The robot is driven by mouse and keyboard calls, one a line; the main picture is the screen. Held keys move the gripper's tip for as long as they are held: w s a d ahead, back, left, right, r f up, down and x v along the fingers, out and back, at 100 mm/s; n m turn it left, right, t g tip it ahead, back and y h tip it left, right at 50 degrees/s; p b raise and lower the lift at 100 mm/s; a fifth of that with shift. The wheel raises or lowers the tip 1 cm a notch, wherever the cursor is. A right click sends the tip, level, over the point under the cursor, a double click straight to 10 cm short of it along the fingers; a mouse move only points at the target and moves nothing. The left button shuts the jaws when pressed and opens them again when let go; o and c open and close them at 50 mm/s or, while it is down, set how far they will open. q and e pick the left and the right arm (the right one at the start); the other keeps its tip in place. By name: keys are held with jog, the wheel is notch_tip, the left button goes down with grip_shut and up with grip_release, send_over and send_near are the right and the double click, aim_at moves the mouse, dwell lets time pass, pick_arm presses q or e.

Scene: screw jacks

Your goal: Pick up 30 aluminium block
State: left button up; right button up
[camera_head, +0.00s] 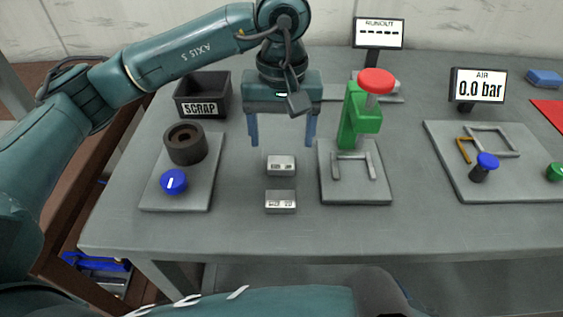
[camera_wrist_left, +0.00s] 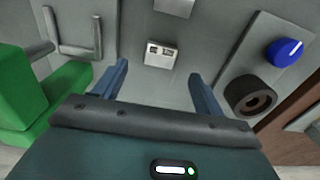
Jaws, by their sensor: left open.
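Two small light-grey metal blocks lie on the grey table below my left gripper (camera_head: 282,138). The farther block (camera_head: 281,165) is nearer to the gripper, and the nearer block (camera_head: 280,202) lies closer to the front edge. Both carry small dark markings, too small to read, so I cannot tell which is the 30 aluminium block. My left gripper is open and empty, its two blue fingers apart, above and behind the farther block. In the left wrist view the farther block (camera_wrist_left: 161,54) shows beyond the fingertips, and the other (camera_wrist_left: 175,5) is cut by the top edge.
Left are a SCRAP bin (camera_head: 203,96) and a plate with a dark ring (camera_head: 186,144) and blue knob (camera_head: 173,181). Right of the blocks stands a green press (camera_head: 358,120) with a red top. Farther right is a fixture plate (camera_head: 500,180). Table in front is clear.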

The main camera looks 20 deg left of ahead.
aim_at(281, 162)
pick_arm(q)
jog(key=shift+w+a+f+p, duration=0.1)
jog(key=shift+f+p, duration=0.2)
jog(key=shift+f, duration=2.8)
jog(key=shift+c, duration=0.3)
jog(key=c, duration=1)
